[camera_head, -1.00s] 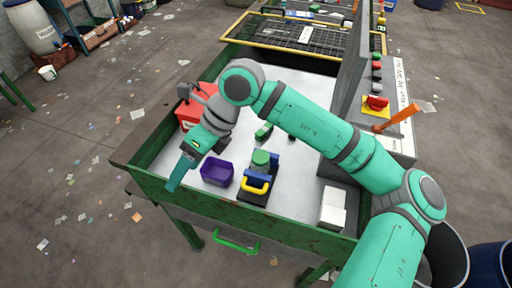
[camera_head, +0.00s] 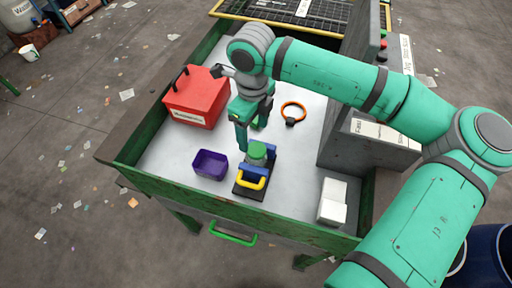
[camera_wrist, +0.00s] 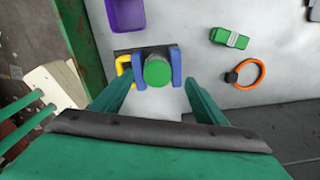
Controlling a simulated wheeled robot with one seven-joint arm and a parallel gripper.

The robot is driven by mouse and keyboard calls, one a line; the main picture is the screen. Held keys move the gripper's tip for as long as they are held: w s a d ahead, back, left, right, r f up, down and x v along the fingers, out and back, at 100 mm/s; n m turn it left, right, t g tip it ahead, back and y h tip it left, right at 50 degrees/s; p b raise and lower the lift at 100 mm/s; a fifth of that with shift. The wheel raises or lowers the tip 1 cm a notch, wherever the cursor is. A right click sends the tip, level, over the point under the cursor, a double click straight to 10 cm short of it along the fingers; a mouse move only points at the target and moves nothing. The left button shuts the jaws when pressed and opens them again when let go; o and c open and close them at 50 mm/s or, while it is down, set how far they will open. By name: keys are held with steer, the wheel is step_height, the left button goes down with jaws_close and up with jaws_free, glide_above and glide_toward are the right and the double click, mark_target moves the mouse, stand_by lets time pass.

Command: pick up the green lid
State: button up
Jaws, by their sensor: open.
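The green lid (camera_head: 257,150) is a round cap on top of a jar held in a dark fixture (camera_head: 247,190) with blue clamp blocks and a yellow handle. In the wrist view the green lid (camera_wrist: 158,71) lies between the two blue blocks, ahead of my fingers. My gripper (camera_head: 249,138) is above and just behind the lid in the head view, pointing down. In the wrist view my gripper (camera_wrist: 158,90) has its two green fingers spread wide apart with nothing between them. The jar's body is mostly hidden under the lid.
A purple bin (camera_head: 210,164) stands left of the fixture and a red box (camera_head: 196,98) behind it. An orange ring (camera_head: 293,111) lies to the right. A green block (camera_wrist: 229,38) shows in the wrist view. A grey wall (camera_head: 345,137) bounds the right.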

mark_target(254, 148)
steer(key=f, duration=0.4)
steer(key=shift+s+f, duration=0.2)
steer(key=shift+f, duration=0.55)
steer(key=c, duration=1.1)
